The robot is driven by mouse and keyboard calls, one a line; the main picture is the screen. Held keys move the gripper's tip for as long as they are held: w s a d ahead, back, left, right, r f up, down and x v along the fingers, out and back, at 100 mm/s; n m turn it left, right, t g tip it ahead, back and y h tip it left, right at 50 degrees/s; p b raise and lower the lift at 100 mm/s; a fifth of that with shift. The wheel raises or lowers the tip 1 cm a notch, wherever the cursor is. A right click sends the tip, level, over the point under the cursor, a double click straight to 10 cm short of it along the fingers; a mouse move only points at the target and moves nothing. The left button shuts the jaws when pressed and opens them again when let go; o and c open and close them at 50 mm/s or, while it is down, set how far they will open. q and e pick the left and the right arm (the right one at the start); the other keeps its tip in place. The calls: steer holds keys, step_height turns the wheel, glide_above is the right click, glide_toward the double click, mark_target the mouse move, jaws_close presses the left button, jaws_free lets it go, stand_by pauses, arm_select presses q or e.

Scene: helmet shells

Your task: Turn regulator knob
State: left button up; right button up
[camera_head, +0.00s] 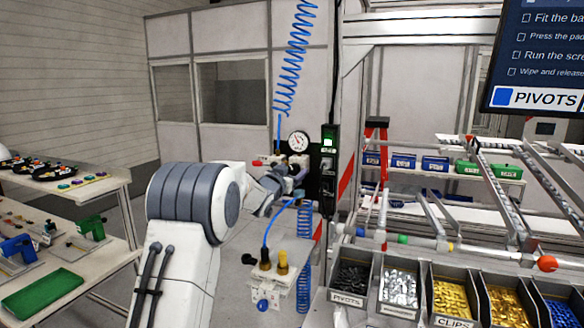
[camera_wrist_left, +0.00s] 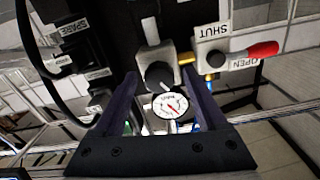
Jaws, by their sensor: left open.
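The regulator knob (camera_wrist_left: 159,76) is round and black with a pale pointer mark in the left wrist view. It sits beside a round white pressure gauge (camera_wrist_left: 170,106) with a red needle. The gauge also shows in the head view (camera_head: 298,141), at the end of my reaching left arm. My left gripper (camera_wrist_left: 160,80) is open, with its two dark fingers on either side of the knob. I cannot tell whether the fingers touch it. In the head view the left gripper (camera_head: 289,176) is small and the knob is not clear. My right gripper is not in view.
A red-handled valve (camera_wrist_left: 262,50) labelled OPEN and SHUT is right of the knob in the wrist view. A coiled blue hose (camera_head: 294,60) hangs above the gauge. A black panel (camera_head: 328,165) stands beside it. Parts bins (camera_head: 400,290) are front right.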

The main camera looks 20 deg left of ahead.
arm_select(q)
steer(key=shift+c, duration=0.3)
jaws_close()
steer(key=shift+f+m+b, duration=0.15)
steer(key=shift+m+b, duration=0.35)
steer(key=shift+b, duration=0.45)
steer(key=m+b, duration=0.3)
steer(key=shift+b, duration=0.35)
steer(key=m+b, duration=0.2)
steer(key=m, duration=0.1)
steer(key=shift+m, duration=0.4)
steer(key=shift+m+b, duration=1.2)
steer(key=shift+m, duration=0.7)
steer(key=shift+o, duration=0.3)
jaws_free()
